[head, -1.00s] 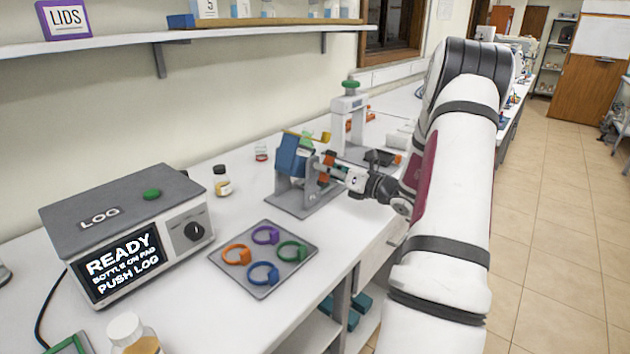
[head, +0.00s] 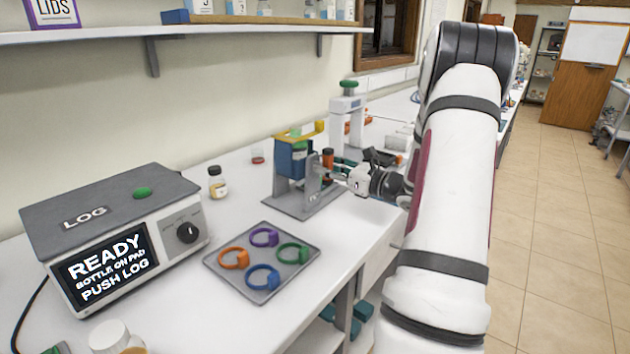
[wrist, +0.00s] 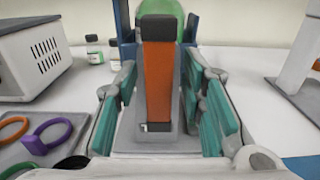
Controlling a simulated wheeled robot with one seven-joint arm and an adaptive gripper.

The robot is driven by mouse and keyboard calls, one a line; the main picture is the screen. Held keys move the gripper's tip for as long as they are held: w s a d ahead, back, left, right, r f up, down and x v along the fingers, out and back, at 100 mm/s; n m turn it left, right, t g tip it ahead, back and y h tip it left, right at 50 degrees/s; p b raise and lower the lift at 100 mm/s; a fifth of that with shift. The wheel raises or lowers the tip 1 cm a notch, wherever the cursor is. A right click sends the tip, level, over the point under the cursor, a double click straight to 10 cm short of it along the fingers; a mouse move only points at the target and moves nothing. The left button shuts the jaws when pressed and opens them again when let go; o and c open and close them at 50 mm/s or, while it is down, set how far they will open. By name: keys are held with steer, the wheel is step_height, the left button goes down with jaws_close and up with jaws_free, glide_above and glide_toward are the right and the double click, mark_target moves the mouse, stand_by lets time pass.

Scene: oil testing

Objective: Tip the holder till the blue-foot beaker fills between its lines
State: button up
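The blue holder (head: 288,162) stands upright in its grey stand (head: 312,183) on the bench, with a yellow bar (head: 312,131) across its top. A green-topped bottle (head: 298,150) sits in it. The holder's orange handle (wrist: 158,75) stands upright in the wrist view. My gripper (wrist: 165,120) is open around the handle, with a teal-padded finger on each side and gaps between pads and handle. In the head view my gripper (head: 343,170) is right of the stand. I cannot make out a blue-foot beaker; a small red-footed vessel (head: 258,157) stands behind the holder.
A LOG box (head: 110,225) reading READY stands at left, with an amber bottle (head: 217,183) beside it. A grey tray (head: 222,262) with several coloured rings lies in front of the holder. A green-topped device (head: 348,110) stands behind.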

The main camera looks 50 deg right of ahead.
stand_by(0.5)
steer(key=s+p, duration=0.2)
steer(key=s, duration=0.6)
steer(key=shift+d, duration=0.3)
stand_by(0.3)
